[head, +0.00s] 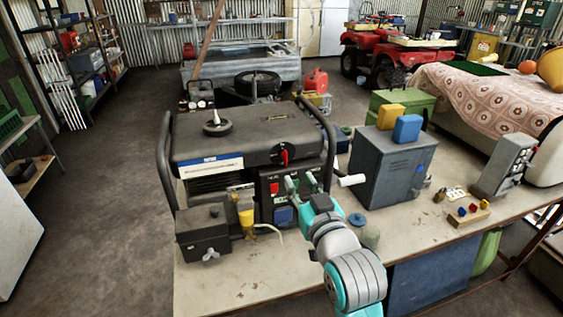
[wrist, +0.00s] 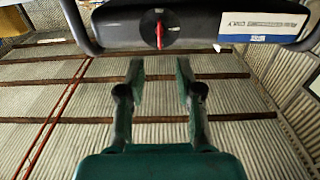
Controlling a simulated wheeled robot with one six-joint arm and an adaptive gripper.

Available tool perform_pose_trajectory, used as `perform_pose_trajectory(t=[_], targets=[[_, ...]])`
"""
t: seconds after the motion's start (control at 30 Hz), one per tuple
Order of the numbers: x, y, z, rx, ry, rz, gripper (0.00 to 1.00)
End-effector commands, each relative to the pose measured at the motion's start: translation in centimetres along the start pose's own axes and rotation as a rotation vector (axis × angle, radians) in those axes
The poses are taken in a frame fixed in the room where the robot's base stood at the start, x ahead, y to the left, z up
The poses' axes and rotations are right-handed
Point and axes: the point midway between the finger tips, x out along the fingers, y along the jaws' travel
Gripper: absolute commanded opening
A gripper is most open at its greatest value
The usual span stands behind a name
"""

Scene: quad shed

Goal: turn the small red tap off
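The small red tap (head: 284,157) is on the upper front of the dark grey generator (head: 245,140), near its right end. In the wrist view the tap (wrist: 159,36) is a thin red lever on a round black disc, standing upright in the picture. My gripper (head: 299,184) is in front of the generator, a little below and to the right of the tap in the head view. In the wrist view my gripper (wrist: 160,72) has its two fingers apart with nothing between them. The lever lines up with the gap, beyond the fingertips and clear of them.
The generator stands on a workbench (head: 220,285) with a black box (head: 203,233) and a yellow funnel (head: 246,222) at its front left. A red switch (head: 274,188) is below the tap. A grey metal cabinet (head: 393,170) stands to the right. The generator's tubular frame (head: 328,140) rises beside the tap.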

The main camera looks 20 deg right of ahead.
Motion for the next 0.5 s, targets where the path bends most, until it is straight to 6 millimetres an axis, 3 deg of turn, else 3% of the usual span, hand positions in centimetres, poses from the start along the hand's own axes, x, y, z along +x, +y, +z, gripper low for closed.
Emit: perform_pose_trajectory(t=[0.5], targets=[[8.3, 0.0, 0.0, 0.0, 0.001, 0.0, 0.35]])
